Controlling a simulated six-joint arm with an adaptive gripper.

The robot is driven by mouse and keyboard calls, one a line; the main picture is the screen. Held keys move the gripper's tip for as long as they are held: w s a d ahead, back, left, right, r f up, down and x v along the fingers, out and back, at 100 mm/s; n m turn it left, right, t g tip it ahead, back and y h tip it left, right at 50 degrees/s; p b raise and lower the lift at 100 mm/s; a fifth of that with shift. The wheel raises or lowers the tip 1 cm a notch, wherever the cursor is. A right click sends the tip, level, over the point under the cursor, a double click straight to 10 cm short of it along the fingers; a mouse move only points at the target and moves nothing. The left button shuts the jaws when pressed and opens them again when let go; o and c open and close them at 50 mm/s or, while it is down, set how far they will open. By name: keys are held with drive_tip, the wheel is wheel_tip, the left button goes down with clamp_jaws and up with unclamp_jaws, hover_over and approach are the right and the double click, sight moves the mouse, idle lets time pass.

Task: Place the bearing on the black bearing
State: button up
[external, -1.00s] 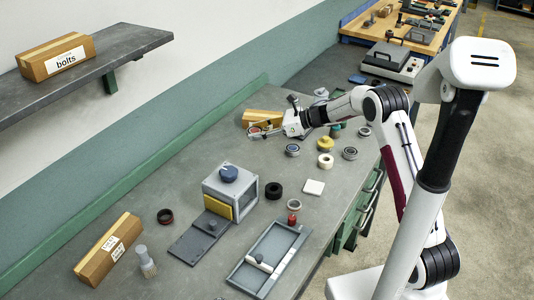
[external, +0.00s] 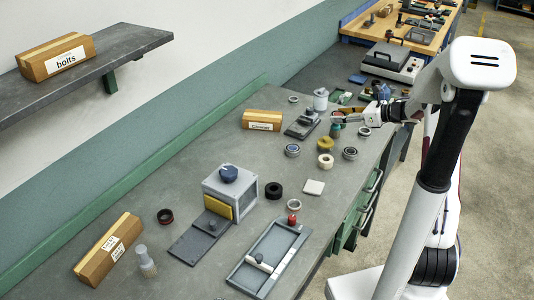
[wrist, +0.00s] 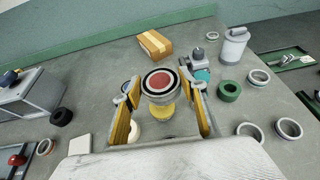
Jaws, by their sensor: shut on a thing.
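My gripper (external: 340,119) is raised over the far right part of the bench. The held bearing is above a yellow knob (wrist: 162,113), which also shows in the external view (external: 325,144). A black ring (external: 273,190) lies flat on the bench right of the grey box, apart from my gripper. It also shows at the left of the wrist view (wrist: 61,117). Which ring is the black bearing is unclear.
Several other rings lie around, including a bluish one (external: 292,150), a silver one (external: 350,153), a white one (external: 325,160) and a green one (wrist: 229,91). A cardboard box (external: 262,120) and a dark device (external: 302,124) stand behind. A white square (external: 313,187) lies in front.

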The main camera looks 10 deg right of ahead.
drive_tip(key=s+d, duration=0.4)
drive_tip(key=s, duration=0.2)
drive_tip(key=shift+d+f, duration=0.2)
drive_tip(key=shift+f, duration=0.2)
drive_tip(key=shift+f, duration=0.15)
hover_over(354, 152)
drive_tip(key=shift+s+f, duration=0.1)
drive_tip(key=shift+f, duration=2.9)
drive_tip(key=shift+f, duration=0.1)
drive_tip(key=shift+f, duration=1.8)
drive_tip(key=shift+f, duration=0.15)
